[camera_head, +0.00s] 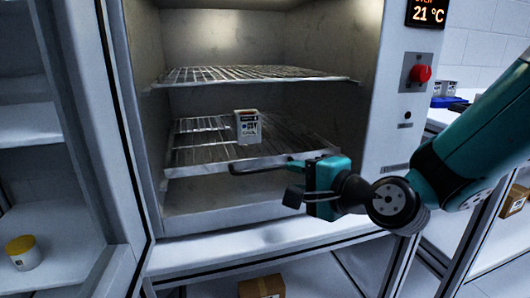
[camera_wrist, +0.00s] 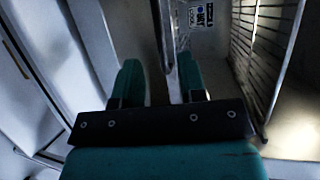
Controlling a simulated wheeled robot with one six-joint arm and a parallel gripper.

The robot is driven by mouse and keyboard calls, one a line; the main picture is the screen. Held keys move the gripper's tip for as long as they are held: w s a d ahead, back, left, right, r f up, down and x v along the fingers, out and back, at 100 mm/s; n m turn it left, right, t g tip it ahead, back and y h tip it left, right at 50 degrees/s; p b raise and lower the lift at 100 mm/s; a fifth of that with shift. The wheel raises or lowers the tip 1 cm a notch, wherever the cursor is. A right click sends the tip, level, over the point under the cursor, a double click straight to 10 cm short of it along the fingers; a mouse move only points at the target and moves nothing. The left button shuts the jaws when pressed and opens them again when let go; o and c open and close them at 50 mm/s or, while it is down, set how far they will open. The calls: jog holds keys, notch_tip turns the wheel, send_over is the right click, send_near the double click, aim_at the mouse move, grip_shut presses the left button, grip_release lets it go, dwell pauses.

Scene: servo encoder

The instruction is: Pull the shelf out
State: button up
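The lower wire shelf (camera_head: 190,155) is inside the open oven chamber, with a small white labelled box (camera_head: 247,127) standing upright on it. My gripper (camera_head: 262,167) is at the shelf's front edge, right of its middle. In the wrist view my gripper (camera_wrist: 158,72) has its two teal fingers apart. The shelf's front bar (camera_wrist: 170,45) appears between them, nearer the right finger, with a clear gap to the left finger. The box shows in the wrist view (camera_wrist: 203,14) beyond the fingers. Contact with the bar cannot be told.
An upper wire shelf (camera_head: 250,74) sits above the lower one. A red button (camera_head: 420,73) is on the right panel. A cardboard box (camera_head: 262,287) lies below.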

aim_at(266, 170)
jog(key=p+x, duration=0.4)
jog(key=x, duration=0.6)
jog(key=shift+w+f+p, duration=0.1)
jog(key=shift+w+p, duration=0.05)
jog(key=shift+p, duration=0.2)
grip_shut()
